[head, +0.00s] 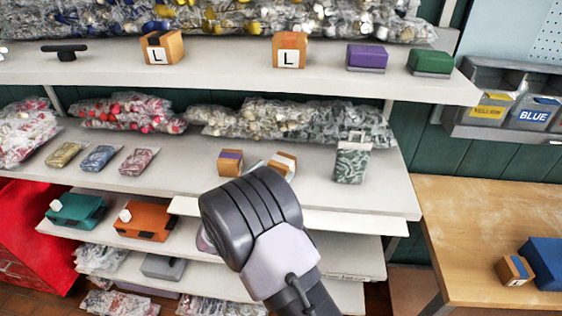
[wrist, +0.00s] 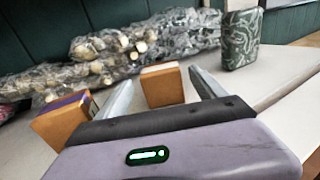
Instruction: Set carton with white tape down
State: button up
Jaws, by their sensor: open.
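The carton with white tape (head: 285,161) is a small orange-brown box on the middle shelf (head: 330,195). In the wrist view the carton (wrist: 162,88) sits between the two fingers of my gripper (wrist: 163,82), with a pale strip along its top. The fingers are spread, and the left one shows a gap to the carton. In the head view my wrist hides most of the gripper (head: 270,168) and part of the carton.
A carton with purple tape (head: 230,162) stands close on the left; it also shows in the wrist view (wrist: 62,120). A dark patterned container (head: 351,163) stands to the right. Bagged parts (head: 262,118) fill the back. Some bare shelf lies between carton and container.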

jog(key=v, duration=0.6)
jog(key=shift+s+p, duration=0.2)
jog(key=shift+p, duration=0.15)
jog(key=s+d+r+m+g+h, duration=0.1)
jog(key=s+d+r+m+g, duration=0.3)
jog(key=d, duration=0.3)
jog(key=s+d+r+m+g+h, duration=0.1)
jog(key=d+r+m+g, duration=0.15)
jog(key=d+m, duration=0.4)
jog(key=s+d+r+m+g+h, duration=0.2)
jog(key=s+d+m+g, duration=0.15)
jog(key=d, duration=0.55)
jog(key=s+d+r+m+g+y, duration=0.1)
jog(key=s+d+m+g+y, duration=0.15)
jog(key=s+m, duration=0.35)
jog(key=s+d+r+m+g+y, duration=0.1)
jog(key=s+d+m+g+y, duration=0.2)
jog(key=s, duration=0.5)
jog(key=s+a+r+m+t+y, duration=0.3)
jog(key=s+a+m+t+y, duration=0.35)
jog(key=m, duration=0.65)
jog(key=shift+g+y, duration=0.7)
jog(key=shift+g, duration=0.1)
jog(key=f+b, duration=0.2)
jog(key=s+f+b, duration=0.1)
jog(key=b, duration=0.1)
jog(key=f+b, duration=0.2)
jog(key=shift+s+a+f, duration=0.15)
jog(key=shift+a+f, duration=0.1)
jog(key=shift+f, duration=0.05)
